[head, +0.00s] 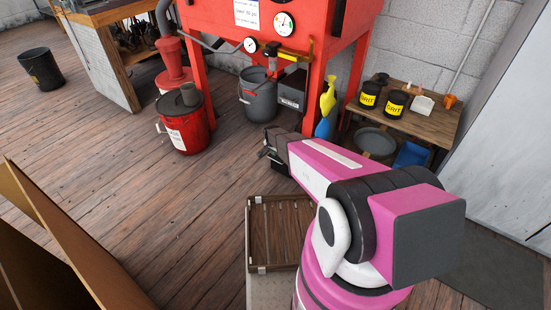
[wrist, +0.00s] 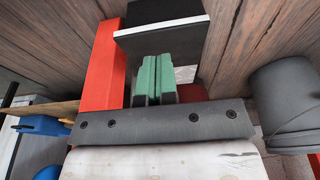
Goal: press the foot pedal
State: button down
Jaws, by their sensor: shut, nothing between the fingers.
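A dark box with pale lettering (head: 291,90) sits low under the red cabinet, between the grey bucket and a red leg. It may be the foot pedal; its label is too small to read. In the wrist view a dark slab with a pale edge (wrist: 165,38) lies just beyond the fingertips, between a red leg and the grey bucket; it looks like the pedal. My gripper (wrist: 153,58) has its green fingers together and empty, pointing at this slab. I cannot tell whether they touch it. In the head view its dark end (head: 275,150) is partly hidden by my arm.
The red cabinet (head: 270,20) stands on red legs. A grey bucket (head: 259,95) and a red bucket (head: 186,125) stand left of the box. A wooden table (head: 425,115) with grit tins is on the right.

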jog(key=shift+s+a+v, duration=0.1)
jog(key=shift+s+v, duration=0.1)
jog(key=shift+v, duration=1.1)
jog(key=shift+s+a+v, duration=0.15)
jog(key=shift+s+v, duration=0.05)
jog(key=shift+v, duration=1.1)
jog(key=shift+f, duration=0.1)
jog(key=s+d+r+n+g, duration=0.1)
jog(key=s+d+r+n, duration=0.3)
jog(key=s+r, duration=0.9)
jog(key=s+d+r+n+y, duration=0.1)
jog(key=s+d+r+n, duration=0.3)
jog(key=s+r, duration=0.9)
jog(key=d+r, duration=0.1)
jog(key=d, duration=0.2)
jog(key=shift+s+d+r+g+y, duration=0.2)
jog(key=shift+s+r+g+y, duration=0.1)
jog(key=shift+g, duration=0.1)
jog(key=shift+f, duration=0.1)
